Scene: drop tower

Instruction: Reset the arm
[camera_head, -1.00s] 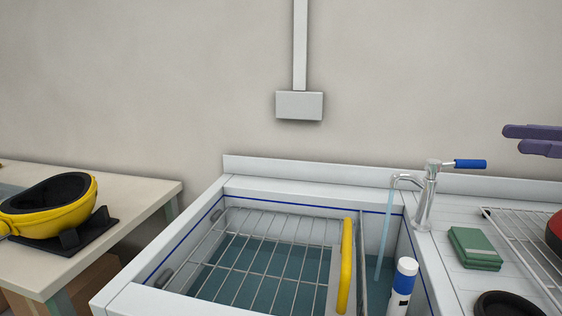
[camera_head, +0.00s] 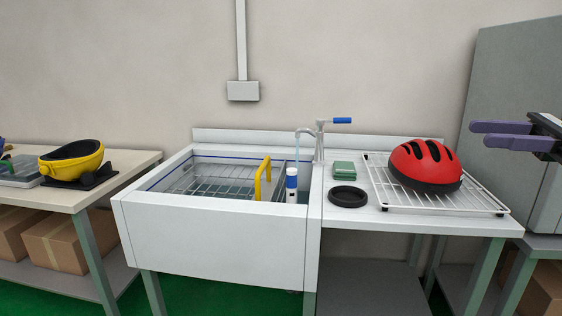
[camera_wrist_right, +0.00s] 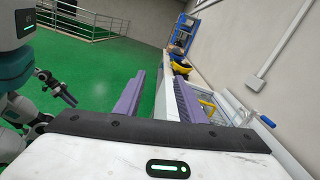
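My right gripper (camera_head: 473,134) reaches in from the right edge of the head view, in the air above and right of the red helmet (camera_head: 425,163). Its two purple fingers are apart with nothing between them. In the right wrist view the same open fingers (camera_wrist_right: 154,65) point away over the sink side, with a clear gap. A dark gripper that looks like my left one (camera_wrist_right: 62,92) shows small beside my body at the left of the right wrist view. I cannot tell whether it is open or shut.
The red helmet lies on a white wire rack (camera_head: 385,190) right of the sink (camera_head: 215,235). A faucet (camera_head: 319,145) runs water. A green cloth (camera_head: 344,169) and black ring (camera_head: 348,197) lie nearby. A yellow helmet (camera_head: 75,160) sits on the left table (camera_head: 130,165). A grey cabinet (camera_head: 505,85) stands right.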

